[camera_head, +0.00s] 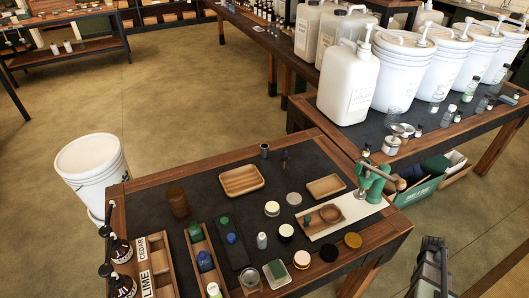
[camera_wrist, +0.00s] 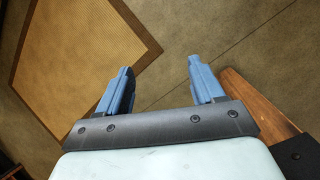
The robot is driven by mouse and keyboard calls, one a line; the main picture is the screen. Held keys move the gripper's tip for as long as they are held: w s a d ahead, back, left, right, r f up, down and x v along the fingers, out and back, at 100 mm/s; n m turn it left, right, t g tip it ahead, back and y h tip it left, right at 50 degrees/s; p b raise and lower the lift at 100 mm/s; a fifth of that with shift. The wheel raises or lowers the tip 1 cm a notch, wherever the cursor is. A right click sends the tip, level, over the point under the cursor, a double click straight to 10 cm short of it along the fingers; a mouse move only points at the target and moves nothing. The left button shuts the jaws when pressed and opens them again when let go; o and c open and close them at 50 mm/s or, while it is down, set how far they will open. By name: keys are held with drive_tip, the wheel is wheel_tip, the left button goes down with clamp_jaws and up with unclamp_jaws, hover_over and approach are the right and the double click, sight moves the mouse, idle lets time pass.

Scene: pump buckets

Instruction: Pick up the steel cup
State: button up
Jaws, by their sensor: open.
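My gripper (camera_wrist: 160,68) shows in the wrist view with its two blue fingers wide apart. Nothing is between them, only floor beyond. In the head view, a small metallic cup-like thing (camera_head: 391,146) stands at the near edge of the right-hand bench, beside a shallow metallic dish. A small dark grey cup (camera_head: 264,150) stands upright at the back of the front table. I cannot tell for sure which of these is the steel cup. No cup shows in the wrist view, and my gripper is apart from both.
The front table (camera_head: 150,196) holds wooden trays, several jars and lids, bottles and a green press (camera_head: 372,180). White buckets and jugs (camera_head: 347,85) crowd the right-hand bench. A white bucket (camera_head: 90,165) stands on the floor at left.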

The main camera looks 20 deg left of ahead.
drive_tip(key=w+d+r+t+h, duration=0.1)
drive_tip(key=w+d+r, duration=0.2)
drive_tip(key=w+r, duration=0.35)
drive_tip(key=w+d+r+t+h, duration=0.1)
drive_tip(key=w+d+r, duration=0.2)
drive_tip(key=w+r, duration=0.3)
drive_tip(key=w+a+r+n+t+h, duration=0.2)
drive_tip(key=w+r+t, duration=0.1)
drive_tip(key=w+r, duration=1.75)
drive_tip(key=w+a+r+n+t+y, duration=0.1)
drive_tip(key=w+a+t+y, duration=0.15)
drive_tip(key=a, duration=1.75)
drive_tip(key=w+a+r+t+y, duration=0.1)
drive_tip(key=w+a, duration=0.2)
drive_tip(key=a, duration=1.7)
drive_tip(key=r+g+y, duration=0.2)
drive_tip(key=g+y, duration=0.2)
drive_tip(key=y, duration=0.1)
hover_over(264, 149)
drive_tip(key=w, duration=0.1)
drive_tip(key=shift+m+h, duration=0.25)
drive_tip(key=shift+m, duration=0.05)
drive_tip(key=f, duration=0.2)
drive_tip(key=w+f, duration=0.1)
drive_tip(key=f, duration=0.5)
drive_tip(key=shift+w+a, duration=0.15)
drive_tip(key=shift+a, duration=0.15)
drive_tip(key=shift+f, duration=0.65)
drive_tip(key=f, duration=0.4)
drive_tip(key=shift+s, duration=0.2)
